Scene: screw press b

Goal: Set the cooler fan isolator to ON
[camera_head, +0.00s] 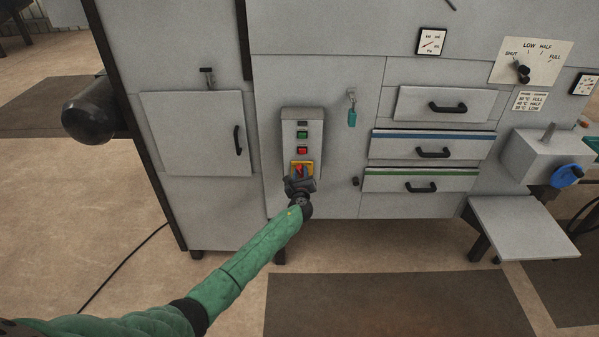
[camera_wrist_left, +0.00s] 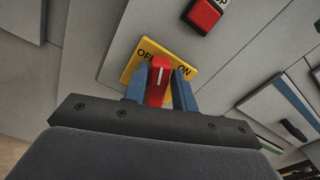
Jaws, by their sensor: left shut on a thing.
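The cooler fan isolator is a red knob with a white line (camera_wrist_left: 158,82) on a yellow plate (camera_wrist_left: 139,60) marked OFF at left and ON at right in the left wrist view. In the head view the yellow plate (camera_head: 309,166) sits at the bottom of a grey control box (camera_head: 288,130). My left gripper (camera_wrist_left: 160,85) has its two blue fingers on either side of the red knob, shut on it. In the wrist view the knob's white line points up, between the two words. My right gripper is not in view.
A red button (camera_wrist_left: 205,14) sits just above the plate, with a green button (camera_head: 302,135) above it. A cabinet door (camera_head: 190,130) is at left. Drawers (camera_head: 410,147) and a hanging teal-tagged key (camera_head: 351,117) are at right. A flat shelf (camera_head: 522,225) juts out lower right.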

